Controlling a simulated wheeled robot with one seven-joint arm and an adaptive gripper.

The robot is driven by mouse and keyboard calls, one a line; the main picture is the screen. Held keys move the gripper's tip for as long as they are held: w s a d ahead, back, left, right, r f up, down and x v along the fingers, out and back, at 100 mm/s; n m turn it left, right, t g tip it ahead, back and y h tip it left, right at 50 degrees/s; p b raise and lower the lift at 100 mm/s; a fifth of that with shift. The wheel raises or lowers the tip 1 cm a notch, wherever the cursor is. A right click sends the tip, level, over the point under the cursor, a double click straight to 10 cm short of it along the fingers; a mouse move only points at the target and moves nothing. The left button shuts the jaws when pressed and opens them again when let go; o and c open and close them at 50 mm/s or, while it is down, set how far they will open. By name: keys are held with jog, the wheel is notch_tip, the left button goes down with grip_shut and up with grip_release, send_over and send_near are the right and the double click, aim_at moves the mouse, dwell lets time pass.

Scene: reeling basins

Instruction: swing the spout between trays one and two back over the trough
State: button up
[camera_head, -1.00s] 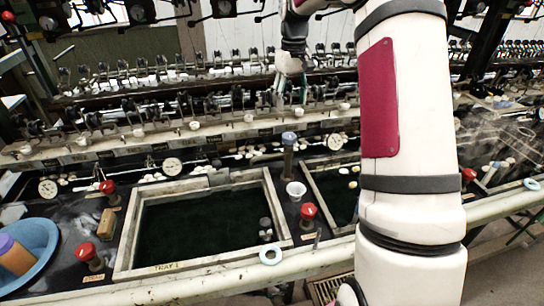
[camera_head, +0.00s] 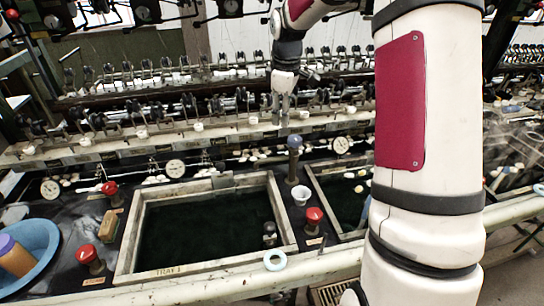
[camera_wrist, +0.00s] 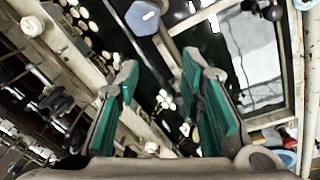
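Tray one (camera_head: 206,264), labelled TRAY 1, is a wooden-rimmed basin of dark liquid in the head view. Tray two (camera_head: 323,208) is to its right, partly hidden by my arm. Between them stands a dark post with a blue-grey top (camera_head: 294,142), seemingly the spout's; I cannot make out which way a spout points. A blue-grey, many-sided knob (camera_wrist: 143,17) shows at the top of the wrist view, beyond my fingertips. My gripper (camera_head: 281,118) hangs fingers down above the rear ledge, near the post in the picture. It is open and empty; its green-padded fingers (camera_wrist: 160,72) are apart.
A white cup (camera_head: 300,194) and red knob (camera_head: 314,215) stand beside the post. A pale ring (camera_head: 274,260) lies on the front rim. A blue bowl (camera_head: 42,240) is at left. Reeling machinery (camera_head: 150,120) fills the back.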

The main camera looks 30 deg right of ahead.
aim_at(272, 158)
jog(key=f+n, duration=0.2)
jog(key=f, duration=0.3)
jog(key=w+a+f+n, duration=0.1)
jog(key=f+n, duration=0.1)
jog(key=f, duration=0.3)
jog(key=a+f+n, duration=0.1)
jog(key=f+n, duration=0.1)
jog(key=f, duration=0.3)
jog(key=shift+w+a+f+t, duration=0.2)
jog(key=shift+w+a+t, duration=0.05)
jog(key=shift+w+t, duration=0.15)
jog(key=shift+c, duration=0.6)
grip_shut()
